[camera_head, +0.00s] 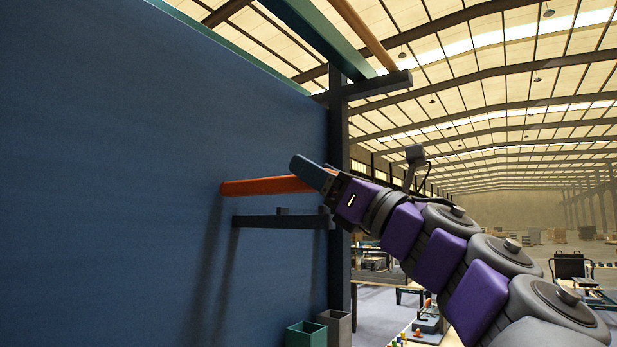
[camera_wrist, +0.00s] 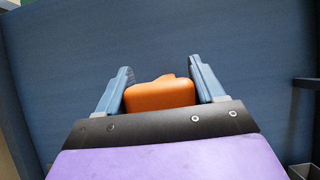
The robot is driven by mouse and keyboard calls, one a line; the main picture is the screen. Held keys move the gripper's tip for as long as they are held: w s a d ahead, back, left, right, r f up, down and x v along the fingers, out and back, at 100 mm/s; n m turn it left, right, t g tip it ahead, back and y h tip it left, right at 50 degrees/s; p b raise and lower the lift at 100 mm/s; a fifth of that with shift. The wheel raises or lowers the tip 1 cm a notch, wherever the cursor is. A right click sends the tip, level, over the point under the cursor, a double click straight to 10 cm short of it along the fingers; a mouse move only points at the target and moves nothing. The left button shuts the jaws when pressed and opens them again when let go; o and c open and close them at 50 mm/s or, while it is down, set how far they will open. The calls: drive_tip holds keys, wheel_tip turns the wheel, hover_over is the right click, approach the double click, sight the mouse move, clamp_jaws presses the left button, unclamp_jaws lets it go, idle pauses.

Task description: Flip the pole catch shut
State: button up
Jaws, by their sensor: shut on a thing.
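An orange bar (camera_head: 260,186), which looks like the pole catch, lies almost level in front of the blue wall in the head view. Its left end is free and its right end goes behind my gripper (camera_head: 312,172). In the wrist view the orange bar (camera_wrist: 160,97) sits between the two blue-grey fingers of my gripper (camera_wrist: 160,72), which is shut on it. The held part of the bar is partly hidden by the fingers and the palm. Where the bar is hinged cannot be seen.
A dark post (camera_head: 338,130) stands at the blue panel's (camera_head: 140,170) right edge. A dark bracket arm (camera_head: 280,221) is just below the bar. Another dark arm (camera_head: 380,85) is above, near a green beam (camera_head: 318,30). Green (camera_head: 305,335) and grey (camera_head: 336,328) bins stand below.

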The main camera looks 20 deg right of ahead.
drive_tip(key=shift+s+d+r, duration=0.1)
drive_tip(key=shift+s+d, duration=0.05)
drive_tip(key=o, duration=1.1)
drive_tip(key=shift+s, duration=0.1)
drive_tip(key=shift+o, duration=0.8)
drive_tip(key=shift+s+d+r, duration=0.15)
drive_tip(key=shift+s+d, duration=0.1)
drive_tip(key=shift+s, duration=0.3)
drive_tip(key=shift+o, duration=0.8)
drive_tip(key=shift+d, duration=0.2)
drive_tip(key=shift+w+d+f, duration=0.1)
drive_tip(key=shift+w+f, duration=0.1)
drive_tip(key=shift+w, duration=0.35)
drive_tip(key=shift+s+a, duration=0.15)
drive_tip(key=shift+a, duration=0.5)
drive_tip(key=v, duration=0.9)
drive_tip(key=p+v, duration=0.1)
drive_tip(key=v, duration=0.7)
drive_tip(key=shift+s+d+f, duration=0.15)
drive_tip(key=shift+d, duration=0.25)
